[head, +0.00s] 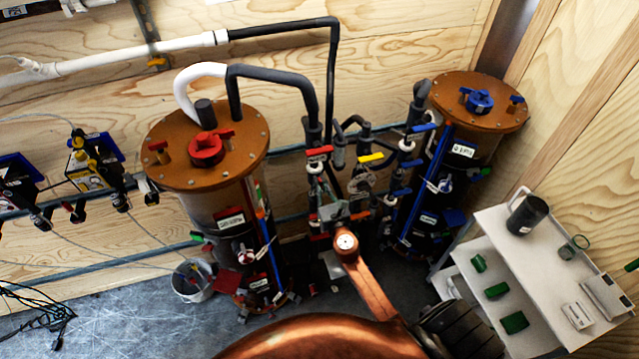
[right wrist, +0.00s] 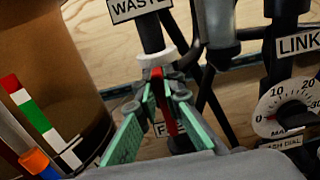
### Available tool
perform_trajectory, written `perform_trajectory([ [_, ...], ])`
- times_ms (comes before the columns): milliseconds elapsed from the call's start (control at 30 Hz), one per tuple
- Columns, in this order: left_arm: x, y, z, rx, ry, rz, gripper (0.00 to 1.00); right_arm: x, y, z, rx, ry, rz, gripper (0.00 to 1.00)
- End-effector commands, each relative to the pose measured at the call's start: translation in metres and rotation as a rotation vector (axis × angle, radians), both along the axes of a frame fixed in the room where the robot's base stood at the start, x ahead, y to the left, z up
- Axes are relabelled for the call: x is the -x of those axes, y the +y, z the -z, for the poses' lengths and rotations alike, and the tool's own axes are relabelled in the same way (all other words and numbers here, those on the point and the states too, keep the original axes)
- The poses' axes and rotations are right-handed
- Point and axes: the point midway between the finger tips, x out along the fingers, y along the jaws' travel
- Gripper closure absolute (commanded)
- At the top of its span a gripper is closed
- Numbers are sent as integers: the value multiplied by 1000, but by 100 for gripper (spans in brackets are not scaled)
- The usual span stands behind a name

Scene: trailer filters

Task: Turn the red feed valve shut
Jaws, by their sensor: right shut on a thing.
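The red feed valve handle (right wrist: 163,105) shows in the right wrist view as a narrow red lever between green-padded fingers, in front of a partly covered label (right wrist: 165,130) starting with "FE". My right gripper (right wrist: 160,98) is shut on this handle. The handle stands roughly upright in that picture, below a white pipe collar (right wrist: 156,57). In the head view my right gripper (head: 338,212) reaches into the pipework between the two filter tanks, and its body hides most of the handle. My left gripper is not in view.
A brown-lidded tank with a red cap (head: 206,148) stands left of the pipework, one with a blue cap (head: 479,100) right. Other red, yellow and blue valve handles crowd close by. A dial (right wrist: 290,105) sits at the right in the wrist view. A white cart (head: 500,240) stands right.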

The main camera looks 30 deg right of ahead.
Motion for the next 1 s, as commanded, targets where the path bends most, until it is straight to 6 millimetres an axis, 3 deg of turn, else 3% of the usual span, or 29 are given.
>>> perform_trajectory([
  [367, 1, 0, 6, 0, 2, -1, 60, 1, -3, 1, -121, -29, -1, 100],
  [1000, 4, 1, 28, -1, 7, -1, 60, 4, -17, 9, -689, -166, 1, 100],
])
